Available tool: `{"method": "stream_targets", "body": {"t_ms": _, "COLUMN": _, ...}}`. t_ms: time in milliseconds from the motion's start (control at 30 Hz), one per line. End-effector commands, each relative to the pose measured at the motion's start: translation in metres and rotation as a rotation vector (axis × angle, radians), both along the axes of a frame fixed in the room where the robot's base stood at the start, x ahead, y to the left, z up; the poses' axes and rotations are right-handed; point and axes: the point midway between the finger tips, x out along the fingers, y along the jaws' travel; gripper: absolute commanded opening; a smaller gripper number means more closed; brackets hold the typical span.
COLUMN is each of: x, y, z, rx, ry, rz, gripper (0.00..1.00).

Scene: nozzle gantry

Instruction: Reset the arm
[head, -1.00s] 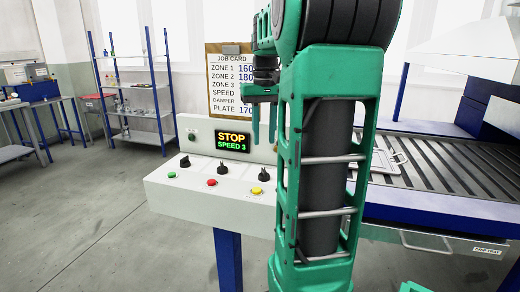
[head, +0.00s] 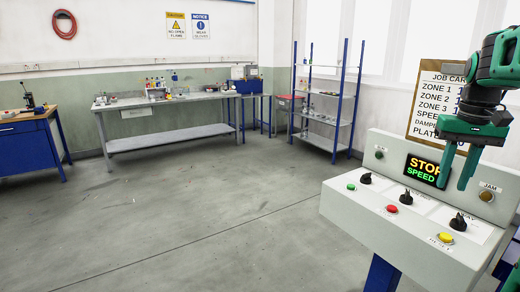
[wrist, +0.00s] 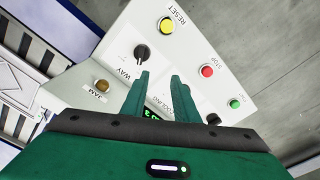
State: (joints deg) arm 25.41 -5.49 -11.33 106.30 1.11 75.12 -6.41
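My green gripper (head: 458,168) hangs fingers-down at the right of the head view, in front of the control panel's upright face. Its two fingers are apart with nothing between them. In the wrist view my gripper (wrist: 159,85) points over the white control panel (wrist: 215,45), with a gap between the fingertips. The panel (head: 345,210) carries a green button (head: 351,187), a red button (head: 392,209), a yellow reset button (head: 445,237) and black knobs. Its display (head: 424,170) reads STOP and SPEED, partly covered by a finger.
A job card board (head: 428,95) stands behind the panel, partly hidden by my arm. A blue-post shelf (head: 340,95), a long grey workbench (head: 165,104) and a blue cabinet (head: 32,150) stand farther back. The grey floor (head: 200,215) left of the panel is clear.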

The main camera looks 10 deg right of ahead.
Motion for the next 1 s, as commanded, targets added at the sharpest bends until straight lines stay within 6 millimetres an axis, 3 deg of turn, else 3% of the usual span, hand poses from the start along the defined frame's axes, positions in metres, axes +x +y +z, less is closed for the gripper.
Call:
{"method": "stream_targets", "body": {"t_ms": 33, "x": 0.008, "y": 0.028, "z": -0.013, "rx": -0.011, "ry": -0.023, "rz": 0.060, "gripper": 0.27}}
{"method": "stream_targets", "body": {"t_ms": 200, "x": 0.023, "y": 0.113, "z": -0.060, "rx": -0.052, "ry": -0.123, "rz": 0.237, "gripper": 0.27}}
{"method": "stream_targets", "body": {"t_ms": 400, "x": 0.019, "y": 0.176, "z": -0.094, "rx": -0.075, "ry": -0.204, "rz": 0.365, "gripper": 0.27}}
{"method": "stream_targets", "body": {"t_ms": 600, "x": 0.008, "y": 0.218, "z": -0.117, "rx": -0.085, "ry": -0.263, "rz": 0.455, "gripper": 0.27}}
{"method": "stream_targets", "body": {"t_ms": 867, "x": -0.010, "y": 0.258, "z": -0.141, "rx": -0.091, "ry": -0.324, "rz": 0.547, "gripper": 0.27}}
{"method": "stream_targets", "body": {"t_ms": 1000, "x": -0.025, "y": 0.235, "z": -0.144, "rx": -0.090, "ry": -0.279, "rz": 0.478, "gripper": 0.27}}
